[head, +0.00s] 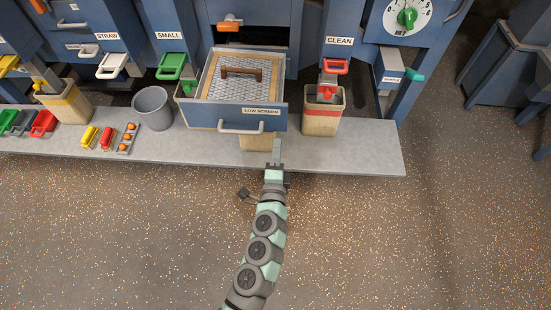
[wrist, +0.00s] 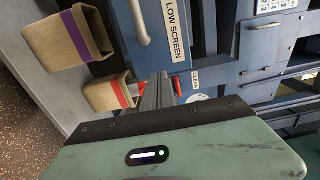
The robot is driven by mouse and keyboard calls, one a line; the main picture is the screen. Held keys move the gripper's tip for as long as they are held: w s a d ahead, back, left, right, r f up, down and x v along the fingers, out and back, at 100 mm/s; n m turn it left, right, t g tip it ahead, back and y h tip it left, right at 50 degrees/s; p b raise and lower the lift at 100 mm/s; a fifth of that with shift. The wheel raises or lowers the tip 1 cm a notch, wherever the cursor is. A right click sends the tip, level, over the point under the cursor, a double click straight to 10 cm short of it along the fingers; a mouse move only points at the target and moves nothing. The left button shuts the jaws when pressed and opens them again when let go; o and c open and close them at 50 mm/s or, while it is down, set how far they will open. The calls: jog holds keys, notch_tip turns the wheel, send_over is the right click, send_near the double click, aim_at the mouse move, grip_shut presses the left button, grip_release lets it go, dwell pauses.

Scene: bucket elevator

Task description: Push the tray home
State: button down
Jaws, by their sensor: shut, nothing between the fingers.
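The tray is a blue drawer labelled LOW SCREEN (head: 205,115), pulled out from the blue machine in the head view. A mesh screen (head: 226,88) with a brown handle (head: 241,73) lies in it. Its front carries a pale bar handle (head: 240,127). In the wrist view, the tray front (wrist: 192,62) and its handle (wrist: 139,22) lie beyond the fingertips. My gripper (head: 277,143) is shut and empty, just in front of the tray's lower right front; it also shows in the wrist view (wrist: 158,80). I cannot tell whether the fingertips touch the tray.
A sack with a red band (head: 323,118) stands under the CLEAN spout, right of the tray. A grey bucket (head: 153,108) stands to the left. Another sack (head: 257,142) is partly hidden below the tray. The grey ledge (head: 365,150) is clear at its right end.

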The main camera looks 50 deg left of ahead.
aim_at(279, 121)
jog(key=x, duration=0.5)
jog(key=shift+w+a, duration=0.2)
jog(key=shift+a, duration=0.05)
jog(key=shift+x, duration=0.85)
jog(key=shift+f, duration=0.15)
